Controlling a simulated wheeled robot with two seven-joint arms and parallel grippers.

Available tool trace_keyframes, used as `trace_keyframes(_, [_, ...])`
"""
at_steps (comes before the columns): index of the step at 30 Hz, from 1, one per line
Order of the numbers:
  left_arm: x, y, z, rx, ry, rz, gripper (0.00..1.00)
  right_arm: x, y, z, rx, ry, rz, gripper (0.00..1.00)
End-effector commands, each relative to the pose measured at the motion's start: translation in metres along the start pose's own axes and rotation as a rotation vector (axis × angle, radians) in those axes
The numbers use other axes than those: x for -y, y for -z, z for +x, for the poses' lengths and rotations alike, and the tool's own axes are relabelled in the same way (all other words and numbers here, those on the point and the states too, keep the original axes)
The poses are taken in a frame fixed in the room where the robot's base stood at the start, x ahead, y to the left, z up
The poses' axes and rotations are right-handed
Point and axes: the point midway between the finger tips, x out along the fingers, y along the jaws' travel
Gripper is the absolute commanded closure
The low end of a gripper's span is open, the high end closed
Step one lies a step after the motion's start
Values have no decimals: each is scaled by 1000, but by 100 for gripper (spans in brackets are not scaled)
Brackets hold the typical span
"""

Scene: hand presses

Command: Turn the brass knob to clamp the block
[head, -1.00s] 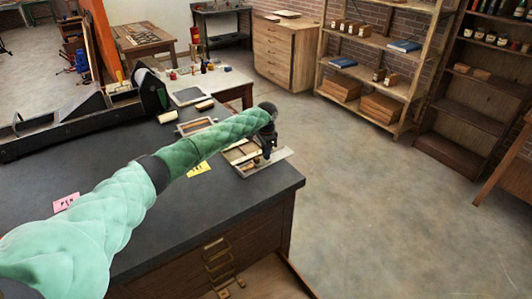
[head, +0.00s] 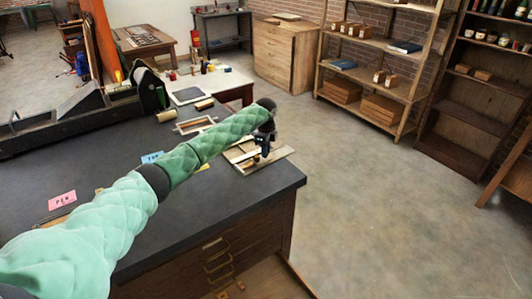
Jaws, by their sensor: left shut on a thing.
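My left gripper (head: 264,153) is small in the head view, at the end of my green-sleeved arm, pointing down over a shallow tray (head: 284,152) at the table's right corner. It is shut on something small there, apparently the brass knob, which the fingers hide. Pale wooden pieces, perhaps including the block (head: 240,152), lie in the tray left of the gripper. I cannot tell whether the block is pressed tight. My right gripper is out of view.
The dark table (head: 215,215) has a long press (head: 60,122) at the left back and a small wooden frame (head: 196,125) behind my arm. A pink card (head: 62,200) and a blue card (head: 152,157) lie on it. Open floor is to the right.

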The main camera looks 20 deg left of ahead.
Motion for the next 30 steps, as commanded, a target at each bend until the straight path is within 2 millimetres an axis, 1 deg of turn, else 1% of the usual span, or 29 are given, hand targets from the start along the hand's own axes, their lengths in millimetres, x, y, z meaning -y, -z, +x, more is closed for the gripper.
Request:
trace_keyframes(4, [0, 0, 1, -4, 0, 136, 100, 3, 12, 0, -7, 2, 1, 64])
trace_keyframes(6, [0, 0, 1, -5, -1, 203, 100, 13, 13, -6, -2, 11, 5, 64])
trace_keyframes(7, [0, 0, 1, -5, -1, 230, 100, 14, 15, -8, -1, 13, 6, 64])
trace_keyframes(15, [0, 0, 0, -10, -3, 460, 100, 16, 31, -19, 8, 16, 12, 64])
trace_keyframes(21, [0, 0, 0, -14, -5, 584, 100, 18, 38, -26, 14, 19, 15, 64])
trace_keyframes(30, [0, 0, -1, -16, -6, 680, 100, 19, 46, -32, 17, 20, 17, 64])
